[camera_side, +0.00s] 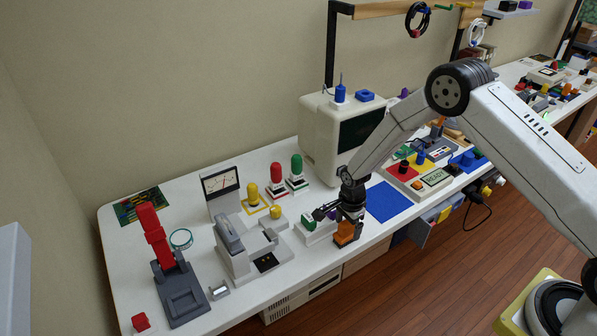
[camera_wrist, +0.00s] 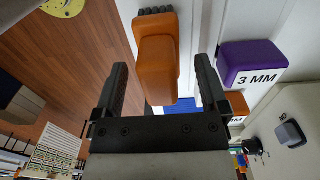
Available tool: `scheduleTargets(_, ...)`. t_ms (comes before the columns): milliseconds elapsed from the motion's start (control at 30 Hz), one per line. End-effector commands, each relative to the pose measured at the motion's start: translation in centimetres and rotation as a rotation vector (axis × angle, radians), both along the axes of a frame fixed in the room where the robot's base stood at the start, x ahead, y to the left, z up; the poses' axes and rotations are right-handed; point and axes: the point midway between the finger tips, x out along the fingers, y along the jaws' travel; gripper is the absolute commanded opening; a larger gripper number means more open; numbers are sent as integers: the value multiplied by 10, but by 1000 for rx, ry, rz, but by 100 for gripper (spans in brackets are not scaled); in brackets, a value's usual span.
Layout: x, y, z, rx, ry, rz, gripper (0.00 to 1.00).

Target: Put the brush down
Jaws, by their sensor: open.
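The brush (camera_side: 346,233), an orange block, is at the front edge of the white bench in the side view, just below my gripper (camera_side: 338,211). In the wrist view the orange brush (camera_wrist: 157,68) shows between my two dark fingers, with a dark strip at its far end. The fingers are spread, with a visible gap on each side of the brush. I cannot tell from these views whether the brush rests fully flat on the bench.
A white block with a green top (camera_side: 311,222) stands close left of my gripper. A grey machine (camera_side: 240,250) is farther left. A blue mat (camera_side: 388,202) lies right. The wrist view shows a purple block (camera_wrist: 248,58) marked 3 MM. Beyond the bench edge is wooden floor (camera_side: 400,290).

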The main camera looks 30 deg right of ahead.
Motion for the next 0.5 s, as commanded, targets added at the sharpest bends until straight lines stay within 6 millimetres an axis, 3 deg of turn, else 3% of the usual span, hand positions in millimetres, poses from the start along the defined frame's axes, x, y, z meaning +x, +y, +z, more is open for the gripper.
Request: scheduleTargets(500, 0, 0, 70, 0, -2, 0, 93)
